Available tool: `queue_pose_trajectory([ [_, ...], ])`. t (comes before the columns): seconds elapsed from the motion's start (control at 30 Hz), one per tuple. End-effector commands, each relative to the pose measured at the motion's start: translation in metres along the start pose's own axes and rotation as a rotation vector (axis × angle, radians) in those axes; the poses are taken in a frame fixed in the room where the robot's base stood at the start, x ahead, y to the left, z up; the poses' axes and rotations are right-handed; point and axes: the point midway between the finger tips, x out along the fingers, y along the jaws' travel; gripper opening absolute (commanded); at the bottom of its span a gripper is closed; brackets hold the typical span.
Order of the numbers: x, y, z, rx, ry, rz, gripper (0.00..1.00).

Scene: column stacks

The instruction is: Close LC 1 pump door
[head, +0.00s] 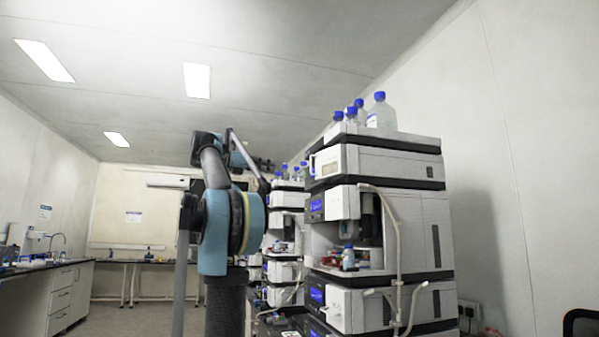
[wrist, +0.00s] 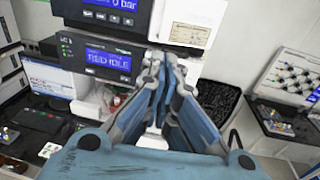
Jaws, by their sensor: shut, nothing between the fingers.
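In the wrist view, a pump module with a blue "0 bar" display (wrist: 110,4) is at the top. A white front panel with a label (wrist: 192,22), which looks like the pump door, is to its right; I cannot tell how far it stands open. My gripper (wrist: 163,62) is shut and empty, its fingertips just below that panel; contact is unclear. Below the pump is a module with a second blue display (wrist: 108,60). In the head view, the near instrument stack (head: 382,215) is right of my arm, whose gripper is not clearly visible. No LC 1 label is readable.
Blue-capped bottles (head: 379,110) stand on top of the near stack. Pale tubes (head: 396,240) hang down its front. A farther stack (head: 285,220) is behind my arm. A monitor (wrist: 50,78) and keyboard (wrist: 38,118) are left in the wrist view. Open floor (head: 135,312) is at left.

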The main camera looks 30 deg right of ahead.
Motion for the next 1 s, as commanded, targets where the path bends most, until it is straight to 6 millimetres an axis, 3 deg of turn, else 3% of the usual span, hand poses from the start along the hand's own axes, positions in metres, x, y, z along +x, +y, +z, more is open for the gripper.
queue_pose_trajectory([
  [0.1,0.001,0.003,0.014,-0.028,-0.03,-0.007,0.0],
  [0.27,0.009,0.004,0.017,-0.034,-0.037,-0.009,0.0],
  [1.0,0.113,0.002,0.02,-0.032,-0.035,-0.01,0.0],
])
